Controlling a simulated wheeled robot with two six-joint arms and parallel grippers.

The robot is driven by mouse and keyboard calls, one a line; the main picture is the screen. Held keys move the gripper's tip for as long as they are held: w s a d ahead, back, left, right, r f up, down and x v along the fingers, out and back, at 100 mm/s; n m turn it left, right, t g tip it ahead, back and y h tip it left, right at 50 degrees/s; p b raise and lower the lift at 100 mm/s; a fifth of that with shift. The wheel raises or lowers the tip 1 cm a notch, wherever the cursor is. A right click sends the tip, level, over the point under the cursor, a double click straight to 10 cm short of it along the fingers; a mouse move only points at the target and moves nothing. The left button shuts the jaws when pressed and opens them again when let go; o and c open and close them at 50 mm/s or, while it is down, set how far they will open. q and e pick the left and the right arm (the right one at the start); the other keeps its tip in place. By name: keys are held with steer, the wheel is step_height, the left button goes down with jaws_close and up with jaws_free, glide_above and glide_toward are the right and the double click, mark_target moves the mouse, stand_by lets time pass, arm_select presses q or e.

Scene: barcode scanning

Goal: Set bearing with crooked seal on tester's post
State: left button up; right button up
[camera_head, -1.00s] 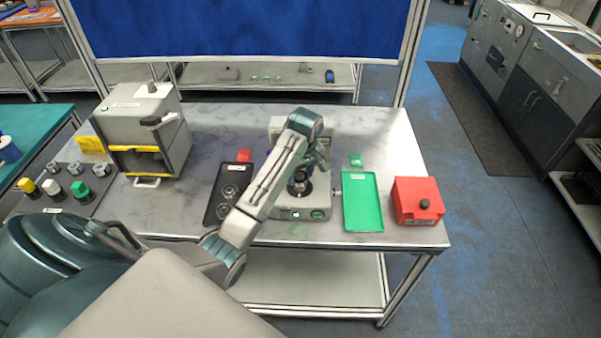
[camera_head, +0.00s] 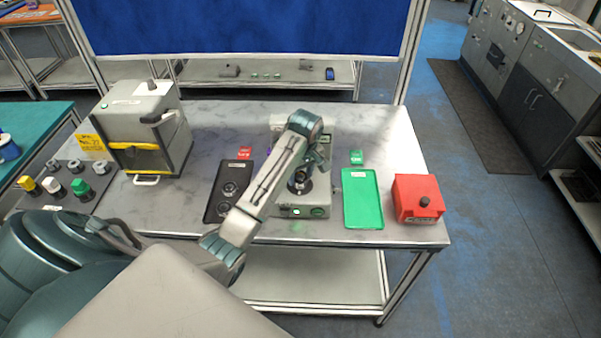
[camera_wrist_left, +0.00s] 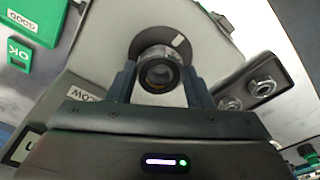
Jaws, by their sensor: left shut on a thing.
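The grey tester (camera_head: 301,212) stands mid-table, partly hidden behind my left arm. My left gripper (camera_head: 300,184) is over its dark round post area, pointing down. In the left wrist view my left gripper (camera_wrist_left: 160,82) is shut on a bearing (camera_wrist_left: 155,76), which shows as a ring with a dark centre. My right gripper is in neither view.
A green tray (camera_head: 362,200) and a red box (camera_head: 417,198) stand to the right. A grey machine (camera_head: 144,125) stands at the back left, near several coloured knobs (camera_head: 80,188).

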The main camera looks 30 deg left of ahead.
arm_select(q)
steer(key=shift+f, duration=0.3)
steer(key=o, duration=1.5)
